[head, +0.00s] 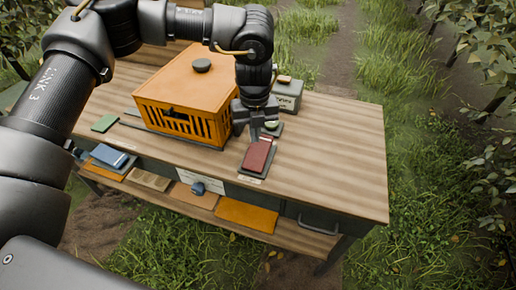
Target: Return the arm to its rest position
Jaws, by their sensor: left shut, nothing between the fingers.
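My left arm (85,60) comes in from the left and bends over the orange crate on the wooden table. My left gripper (246,135) points down at the right front corner of the crate. It is shut and empty, just behind a dark red flat item (258,154) on the tabletop. Whether its fingertips touch anything is hard to tell. My right gripper is not in view.
The orange crate (186,90) with a dark round knob on top stands on the wooden table (335,165). A grey box (288,94) stands behind the gripper. A green item (104,123) lies left. A lower shelf (278,235) holds several flat items. The table's right part is clear.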

